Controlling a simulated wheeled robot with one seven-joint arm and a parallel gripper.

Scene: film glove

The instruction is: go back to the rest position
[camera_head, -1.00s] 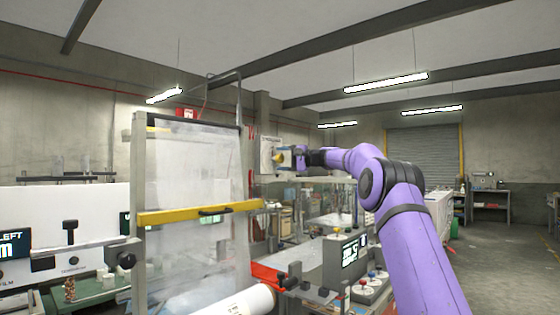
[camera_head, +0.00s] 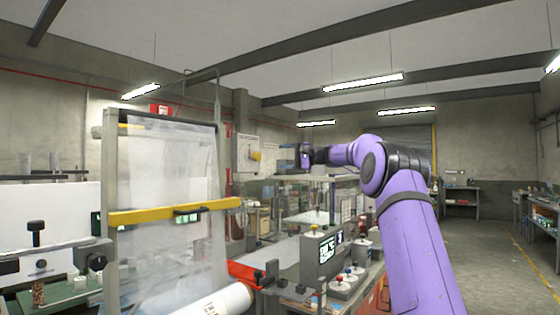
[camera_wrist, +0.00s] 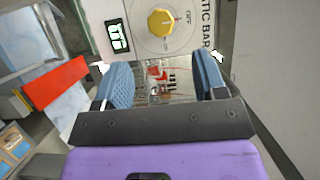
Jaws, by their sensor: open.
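My gripper (camera_wrist: 162,85) is open in the wrist view, its two blue ribbed fingers apart with nothing between them. Past the fingertips is a panel (camera_wrist: 190,42) with a yellow knob (camera_wrist: 160,23), a small digital display (camera_wrist: 117,36) and lettering that reads "ATIC BAR". In the head view my purple arm reaches up from the lower right and bends left, with the gripper (camera_head: 304,155) at its far end, small and seen from behind.
A framed film sheet (camera_head: 165,165) with a yellow bar (camera_head: 172,211) stands at left. A white roll (camera_head: 215,304) lies below it. A control box with a display (camera_head: 322,258) stands left of my arm. Open floor (camera_head: 490,255) lies at right.

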